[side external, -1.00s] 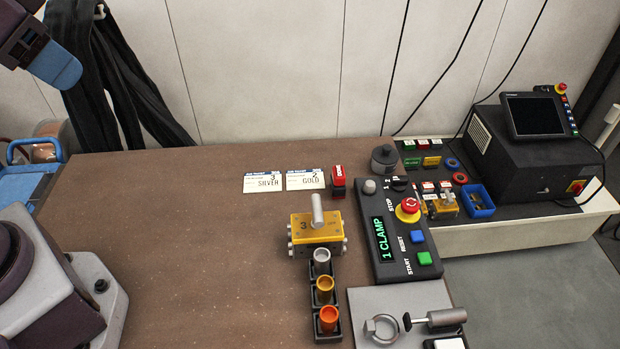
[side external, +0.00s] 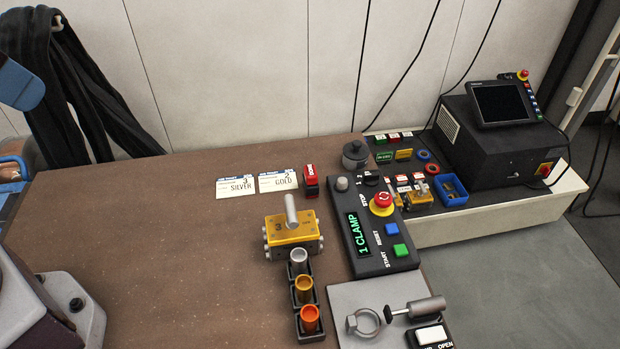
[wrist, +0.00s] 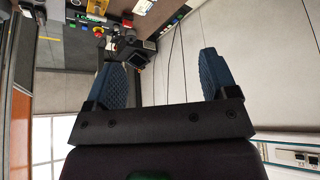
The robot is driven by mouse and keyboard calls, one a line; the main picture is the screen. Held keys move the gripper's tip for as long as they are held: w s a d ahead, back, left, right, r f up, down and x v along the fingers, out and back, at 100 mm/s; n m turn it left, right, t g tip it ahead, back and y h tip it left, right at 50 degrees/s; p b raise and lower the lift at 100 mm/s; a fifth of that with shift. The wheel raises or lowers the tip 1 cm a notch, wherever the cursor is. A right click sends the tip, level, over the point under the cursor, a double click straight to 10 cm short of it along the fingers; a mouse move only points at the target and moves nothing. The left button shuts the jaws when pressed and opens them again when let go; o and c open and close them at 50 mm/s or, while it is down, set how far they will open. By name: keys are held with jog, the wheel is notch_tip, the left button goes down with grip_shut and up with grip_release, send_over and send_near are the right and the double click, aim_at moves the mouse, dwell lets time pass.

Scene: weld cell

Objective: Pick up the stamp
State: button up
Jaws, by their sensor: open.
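The stamp (side external: 311,181), a small red block with a dark base and white lettering, stands on the brown bench right of two white cards. My gripper shows in the wrist view (wrist: 160,60), its two blue ribbed fingers wide apart with nothing between them. In the side external view only a blue part of it shows at the upper left edge, far left of the stamp and above the bench. I cannot make out the stamp clearly in the wrist view.
The cards marked silver (side external: 236,188) and gold (side external: 279,182) lie beside the stamp. A yellow block with a lever (side external: 292,237) stands in front, with a row of three cups (side external: 305,290). The control box (side external: 372,232) reads 1 CLAMP.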

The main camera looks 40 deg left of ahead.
jog(key=m+g+h, duration=0.2)
jog(key=m+h, duration=0.1)
jog(key=m, duration=0.6)
send_near(310, 169)
jog(key=x, duration=1.2)
jog(key=shift+f, duration=0.15)
jog(key=c, duration=1)
